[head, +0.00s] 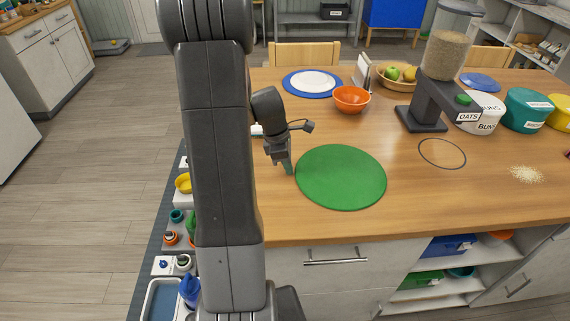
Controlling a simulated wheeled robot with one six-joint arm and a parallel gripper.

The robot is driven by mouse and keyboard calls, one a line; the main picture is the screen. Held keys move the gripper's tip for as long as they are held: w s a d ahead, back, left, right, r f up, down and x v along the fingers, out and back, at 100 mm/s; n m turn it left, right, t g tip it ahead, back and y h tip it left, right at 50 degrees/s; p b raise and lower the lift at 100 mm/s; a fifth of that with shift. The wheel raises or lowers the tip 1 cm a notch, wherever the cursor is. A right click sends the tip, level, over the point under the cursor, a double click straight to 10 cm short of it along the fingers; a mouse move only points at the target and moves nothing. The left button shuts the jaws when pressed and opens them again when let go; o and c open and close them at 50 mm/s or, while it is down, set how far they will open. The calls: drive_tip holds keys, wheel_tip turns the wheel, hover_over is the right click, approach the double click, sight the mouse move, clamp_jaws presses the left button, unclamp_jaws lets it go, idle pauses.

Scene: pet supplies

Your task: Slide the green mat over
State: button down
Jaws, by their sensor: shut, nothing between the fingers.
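The green mat (341,178) is a flat round disc lying on the wooden counter, near its front left edge. My gripper (289,171) is shut with nothing in it. It points down at the left rim of the mat, low over the counter. I cannot tell whether the fingertips touch the mat. My arm hides the counter to the left of the gripper.
A thin dark ring outline (442,153) is on the counter right of the mat. Behind are an orange bowl (351,99), a blue-rimmed plate (312,84) and the oats dispenser (440,90). Spilled grains (526,174) lie far right. The counter between mat and ring is clear.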

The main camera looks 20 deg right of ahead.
sight(379, 173)
drive_tip(key=s+d+p, duration=0.1)
drive_tip(key=s+d, duration=0.1)
drive_tip(key=d, duration=0.6)
drive_tip(key=s+d+p, duration=0.2)
drive_tip(key=s+d, duration=0.1)
drive_tip(key=d, duration=0.5)
drive_tip(key=s+d+p, duration=0.1)
drive_tip(key=s+d, duration=0.2)
drive_tip(key=d, duration=0.6)
drive_tip(key=shift+s, duration=0.25)
